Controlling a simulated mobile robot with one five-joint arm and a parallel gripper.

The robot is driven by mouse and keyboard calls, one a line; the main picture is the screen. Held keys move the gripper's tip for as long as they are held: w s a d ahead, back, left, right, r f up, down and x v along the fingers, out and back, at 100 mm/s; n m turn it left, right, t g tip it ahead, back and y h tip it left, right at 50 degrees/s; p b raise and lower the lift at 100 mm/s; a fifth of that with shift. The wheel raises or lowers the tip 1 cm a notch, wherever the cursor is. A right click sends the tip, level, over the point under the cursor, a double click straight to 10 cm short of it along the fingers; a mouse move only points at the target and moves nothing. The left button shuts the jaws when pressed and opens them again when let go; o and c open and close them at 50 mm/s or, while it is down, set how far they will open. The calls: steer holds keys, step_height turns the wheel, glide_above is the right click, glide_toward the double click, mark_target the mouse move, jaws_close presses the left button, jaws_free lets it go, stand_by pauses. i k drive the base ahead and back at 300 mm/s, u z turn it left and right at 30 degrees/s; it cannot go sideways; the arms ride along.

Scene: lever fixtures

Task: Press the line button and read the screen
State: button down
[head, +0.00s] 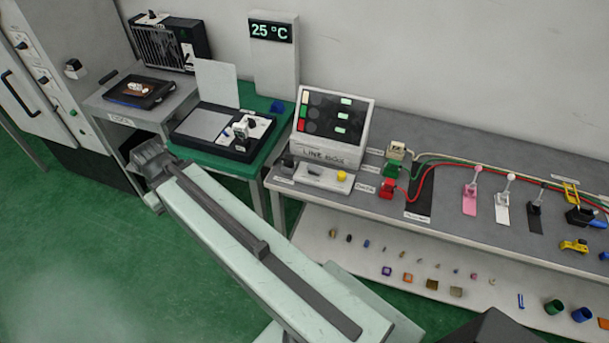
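A white console labelled LINE BOX (333,128) stands at the left end of the grey bench. Its dark screen (325,115) carries several lit pale-green fields and coloured blocks along its left edge. Their small text is too small to read. In front of it lies a low white panel (315,175) with a round yellow button (342,176) at its right end and a dark part on it. No label by the button is legible. My pale-green arm link crosses the lower middle, left of the console and apart from it.
A green table (262,150) with a black device (222,132) stands left of the console. Behind it a display (272,31) reads 25 °C. Right are red and green connectors with wires and several levers (470,190). A lower shelf (380,250) holds small parts. Green floor is clear at left.

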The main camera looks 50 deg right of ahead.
mark_target(341, 174)
steer(key=u, duration=0.25)
steer(key=k, duration=1.25)
steer(key=u, duration=0.4)
steer(key=i, duration=1)
steer(key=z, duration=0.05)
